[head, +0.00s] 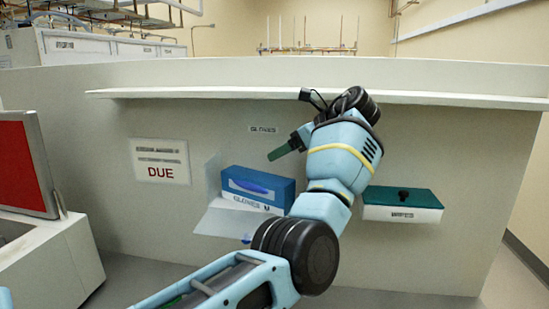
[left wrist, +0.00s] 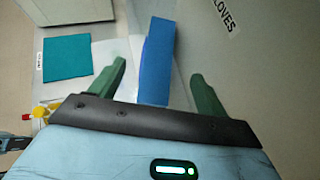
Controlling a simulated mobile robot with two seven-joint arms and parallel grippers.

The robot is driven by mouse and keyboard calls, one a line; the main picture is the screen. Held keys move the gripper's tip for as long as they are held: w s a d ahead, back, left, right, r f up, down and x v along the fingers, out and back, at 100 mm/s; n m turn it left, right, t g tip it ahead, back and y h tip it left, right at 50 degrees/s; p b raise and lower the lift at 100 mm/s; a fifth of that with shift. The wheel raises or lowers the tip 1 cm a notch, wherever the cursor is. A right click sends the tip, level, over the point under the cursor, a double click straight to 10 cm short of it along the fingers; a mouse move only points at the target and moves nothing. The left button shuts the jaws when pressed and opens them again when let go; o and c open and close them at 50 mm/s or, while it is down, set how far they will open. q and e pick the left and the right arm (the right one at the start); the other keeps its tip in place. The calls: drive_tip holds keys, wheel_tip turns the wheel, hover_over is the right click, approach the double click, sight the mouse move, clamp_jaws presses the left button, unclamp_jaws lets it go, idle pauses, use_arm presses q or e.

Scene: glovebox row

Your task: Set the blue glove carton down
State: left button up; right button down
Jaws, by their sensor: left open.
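The blue glove carton (head: 284,191) is at the wall panel in the head view, below the small GLOVES label (head: 263,129). It appears to rest in a pale holder (head: 225,219) with a translucent side. A blue glove shows in its opening. My left gripper (head: 284,150) is just above the carton; one green finger shows and the other is hidden. In the left wrist view, the gripper (left wrist: 158,70) is open, with the carton (left wrist: 156,55) lying between the lines of its two fingers, with gaps on both sides. My right gripper is in neither view.
A wipes box (head: 402,205) with a green lid is on the panel at right. A long white shelf (head: 200,94) runs above the gripper. A DUE sign (head: 160,161) is on the panel at left. A red-faced unit (head: 20,165) stands at far left.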

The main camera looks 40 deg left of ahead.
use_arm(q)
drive_tip(key=shift+v, duration=1.1)
idle(0.6)
